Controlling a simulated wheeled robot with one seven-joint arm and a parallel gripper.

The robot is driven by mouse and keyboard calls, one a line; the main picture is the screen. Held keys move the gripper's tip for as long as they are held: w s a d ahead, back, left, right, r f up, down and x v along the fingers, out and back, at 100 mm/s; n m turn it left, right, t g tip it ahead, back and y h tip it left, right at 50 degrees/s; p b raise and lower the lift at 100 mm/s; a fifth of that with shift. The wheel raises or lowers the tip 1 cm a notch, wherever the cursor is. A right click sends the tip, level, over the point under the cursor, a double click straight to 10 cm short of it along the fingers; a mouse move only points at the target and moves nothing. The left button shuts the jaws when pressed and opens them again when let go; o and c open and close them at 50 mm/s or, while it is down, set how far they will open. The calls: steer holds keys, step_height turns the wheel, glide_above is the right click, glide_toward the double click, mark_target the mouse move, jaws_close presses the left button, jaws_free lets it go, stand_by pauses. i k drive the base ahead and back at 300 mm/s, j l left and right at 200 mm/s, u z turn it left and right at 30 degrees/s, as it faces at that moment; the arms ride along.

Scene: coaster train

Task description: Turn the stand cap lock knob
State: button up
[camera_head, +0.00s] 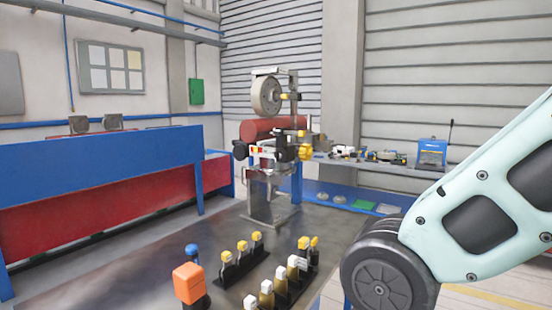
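A metal stand (264,205) stands on the dark table, roughly in the middle of the view. It carries a grey wheel (267,95) at its top and a cluster of fittings at mid height. A yellow knob (306,152) sits on the right of the cluster and a black knob (240,150) on its left. I cannot tell which of these is the stand cap lock knob. My arm comes in from the right and runs off the bottom edge, well apart from the stand. My gripper is not in view.
The dark table (110,265) holds an orange block (188,283) and several yellow-topped pieces in black racks (240,265) in front of the stand. A red cylinder (262,130) lies behind it. A bench with a blue box (432,152) is at the right back. The table's left part is clear.

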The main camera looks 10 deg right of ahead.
mark_target(278, 155)
steer(key=i+l+u, duration=0.3)
steer(key=u, duration=0.15)
steer(key=i+l+u, duration=0.25)
steer(key=l+u, duration=0.2)
steer(key=i+l+u, duration=0.2)
steer(key=l+u, duration=0.25)
